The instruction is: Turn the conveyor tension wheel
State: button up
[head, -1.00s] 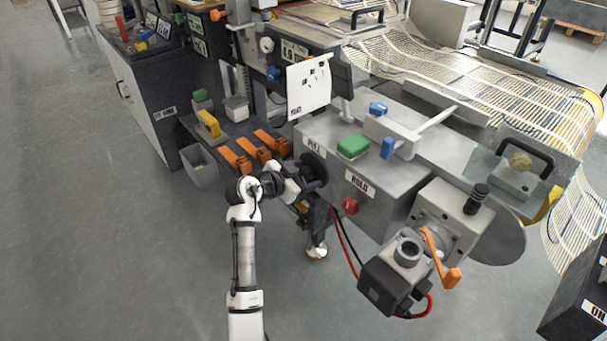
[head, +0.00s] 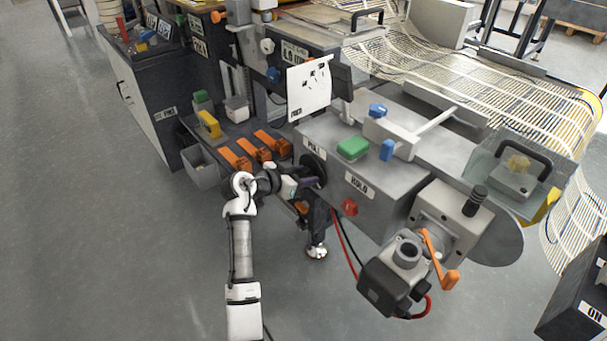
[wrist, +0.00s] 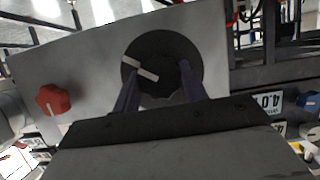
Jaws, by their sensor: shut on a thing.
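The black round wheel (head: 312,161) sits on the end face of the grey machine housing, below the "PULL" label. In the wrist view the wheel (wrist: 153,43) fills the middle, with a pale pointer bar across its face, slanting down to the right. My gripper (head: 308,184) reaches it from the left in the head view. In the wrist view the two purple fingers of my gripper (wrist: 159,78) are shut on the wheel's raised middle part, one on each side. The wheel's lower part is partly hidden by the fingers.
A red knob (head: 349,207) is beside the wheel on the same housing. Orange clamps (head: 235,158) lie on a shelf behind my wrist. A motor with an orange lever (head: 437,258) stands at the right. The floor at the left is clear.

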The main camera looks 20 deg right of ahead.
jog(key=n+g+h+p, duration=0.1)
jog(key=n+g, duration=0.1)
jog(key=n, duration=0.2)
jog(key=shift+w+g, duration=0.15)
jog(key=shift+g, duration=0.25)
jog(key=n+g+h, duration=0.1)
jog(key=n, duration=0.1)
jog(key=n+h+p, duration=0.1)
jog(key=n, duration=0.2)
jog(key=shift+w+a+f+g, duration=0.1)
jog(key=shift+w+g, duration=0.05)
jog(key=shift+g, duration=0.25)
jog(key=o, duration=1)
jog(key=a+r+b, duration=0.2)
jog(key=a, duration=1.1)
jog(key=shift+a+b, duration=0.35)
jog(key=shift+b, duration=0.05)
